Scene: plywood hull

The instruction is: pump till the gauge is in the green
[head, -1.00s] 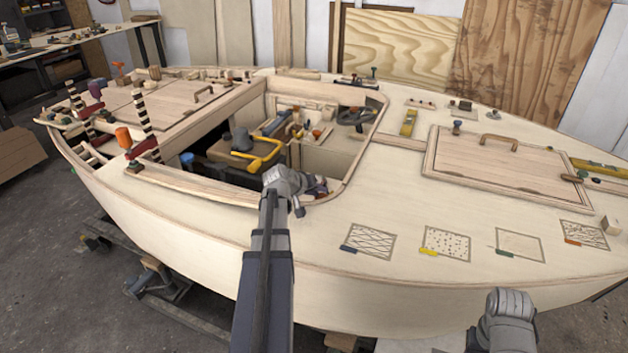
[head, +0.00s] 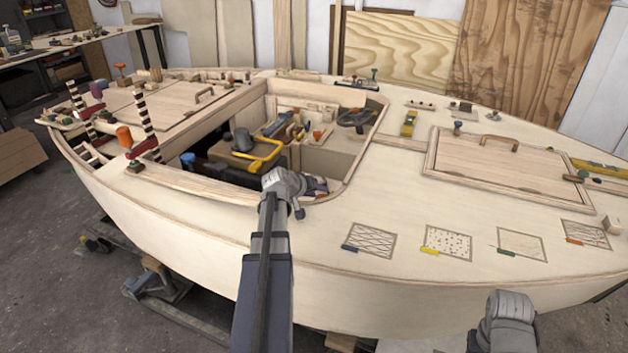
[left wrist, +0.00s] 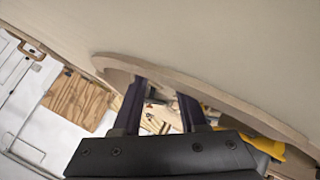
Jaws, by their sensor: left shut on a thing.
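My left gripper (head: 315,187) is at the near right edge of the cockpit opening, its dark fingers reaching in over the rim. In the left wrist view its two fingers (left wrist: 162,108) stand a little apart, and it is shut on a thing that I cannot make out. A yellow bent handle (head: 268,155) is in the cockpit, left of the gripper; a yellow part (left wrist: 258,142) also shows right of the fingers in the left wrist view. I cannot pick out the gauge or the pump with certainty. My right arm (head: 507,310) shows at the lower right; its fingers are out of view.
The cockpit's wooden rim (head: 372,150) curves close around the left gripper. Inside are a dark round thing (head: 355,117) and small tools. A hatch (head: 500,160) and several marked squares lie on the right deck. The deck between is mostly clear.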

